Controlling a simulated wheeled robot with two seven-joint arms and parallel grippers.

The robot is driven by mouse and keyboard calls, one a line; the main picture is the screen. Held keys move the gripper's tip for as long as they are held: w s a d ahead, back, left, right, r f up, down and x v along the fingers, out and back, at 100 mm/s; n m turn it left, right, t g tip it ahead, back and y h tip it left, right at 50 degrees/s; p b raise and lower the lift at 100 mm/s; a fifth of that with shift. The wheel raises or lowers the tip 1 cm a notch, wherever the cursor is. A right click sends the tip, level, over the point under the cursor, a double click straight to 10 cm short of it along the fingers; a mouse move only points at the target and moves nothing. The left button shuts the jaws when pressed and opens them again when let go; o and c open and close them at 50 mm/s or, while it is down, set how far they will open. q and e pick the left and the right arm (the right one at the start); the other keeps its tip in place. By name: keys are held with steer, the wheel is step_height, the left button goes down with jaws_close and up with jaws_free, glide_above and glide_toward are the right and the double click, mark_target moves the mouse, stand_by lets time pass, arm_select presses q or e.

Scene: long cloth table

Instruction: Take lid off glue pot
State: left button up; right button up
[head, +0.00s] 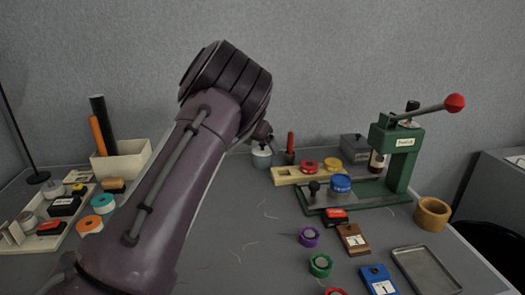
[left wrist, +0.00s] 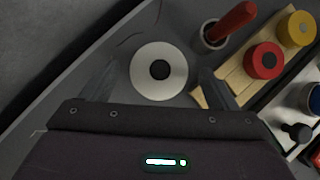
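The glue pot (head: 262,160) stands at the back of the table, partly hidden behind my left arm in the head view. In the left wrist view its round white lid (left wrist: 144,77) with a dark knob (left wrist: 159,69) is seen from above. My left gripper (left wrist: 156,84) is open, with one finger on each side of the lid and gaps between. The fingers hold nothing, and their height above the lid is hard to judge. The pot's body is hidden under the lid in the wrist view. My right gripper is not in view.
Close right of the pot is a small holder with a red-handled tool (left wrist: 231,24). Beside it is a wooden rack (head: 285,175) with red and yellow round pieces. A green press (head: 398,150) stands further right. A cream box (head: 121,162) is at left.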

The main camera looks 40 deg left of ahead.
arm_select(q)
steer(key=c, duration=1)
steer(key=shift+c, duration=0.2)
